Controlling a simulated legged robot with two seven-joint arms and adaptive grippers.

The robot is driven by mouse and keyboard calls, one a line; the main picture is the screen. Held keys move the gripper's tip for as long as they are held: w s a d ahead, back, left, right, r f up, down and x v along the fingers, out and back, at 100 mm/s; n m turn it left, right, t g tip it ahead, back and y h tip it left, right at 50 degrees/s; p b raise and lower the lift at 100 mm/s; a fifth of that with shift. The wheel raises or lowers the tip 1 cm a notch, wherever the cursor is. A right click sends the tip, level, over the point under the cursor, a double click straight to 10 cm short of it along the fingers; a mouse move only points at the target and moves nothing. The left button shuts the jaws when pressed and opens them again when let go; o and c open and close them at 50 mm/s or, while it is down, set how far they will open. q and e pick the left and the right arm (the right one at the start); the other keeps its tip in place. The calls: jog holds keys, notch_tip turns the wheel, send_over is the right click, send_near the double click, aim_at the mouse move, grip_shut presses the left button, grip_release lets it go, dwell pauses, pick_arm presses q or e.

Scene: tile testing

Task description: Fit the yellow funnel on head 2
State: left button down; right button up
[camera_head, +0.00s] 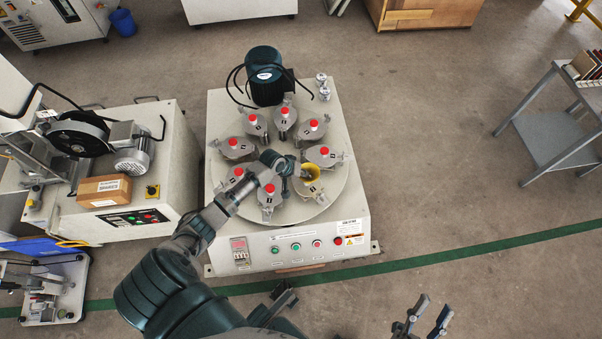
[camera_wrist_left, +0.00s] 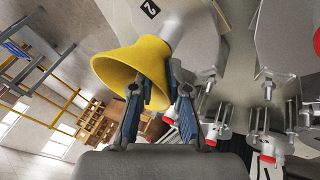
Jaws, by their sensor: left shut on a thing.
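The yellow funnel (camera_head: 312,172) is at the right side of the round turntable on the machine, against a grey head without a red knob showing. In the left wrist view the funnel (camera_wrist_left: 135,62) is tilted, its wide mouth facing lower left. Its narrow end is by grey head 2 (camera_wrist_left: 178,12), marked "2"; I cannot tell whether it is seated. My left gripper (camera_head: 290,170) is shut on the funnel, its fingers (camera_wrist_left: 160,95) at the funnel's edge. My right gripper (camera_head: 434,306) is open and empty at the bottom, away from the machine.
Several other grey heads with red knobs (camera_head: 285,111) ring the turntable (camera_head: 340,190) close to my left gripper. A dark motor (camera_head: 265,75) stands behind them. A bench machine with a cardboard box (camera_head: 104,190) is at left. The floor at right is clear up to a grey cart (camera_head: 550,140).

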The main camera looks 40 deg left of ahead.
jog(key=shift+r, duration=0.25)
pick_arm(q)
jog(key=shift+a+f+p, duration=0.1)
jog(key=shift+a+p, duration=0.25)
jog(key=shift+a, duration=0.05)
jog(key=shift+d, duration=0.4)
pick_arm(e)
jog(key=shift+a+r, duration=0.15)
jog(key=shift+r, duration=0.25)
pick_arm(q)
jog(key=shift+a, duration=0.15)
pick_arm(e)
jog(key=shift+a, duration=0.15)
pick_arm(q)
jog(key=shift+a, duration=0.3)
pick_arm(e)
jog(key=shift+a+r, duration=0.15)
jog(key=shift+r, duration=0.15)
pick_arm(q)
jog(key=shift+d, duration=0.15)
pick_arm(e)
jog(key=shift+d, duration=0.2)
pick_arm(q)
jog(key=shift+f, duration=0.3)
pick_arm(e)
jog(key=shift+a, duration=0.2)
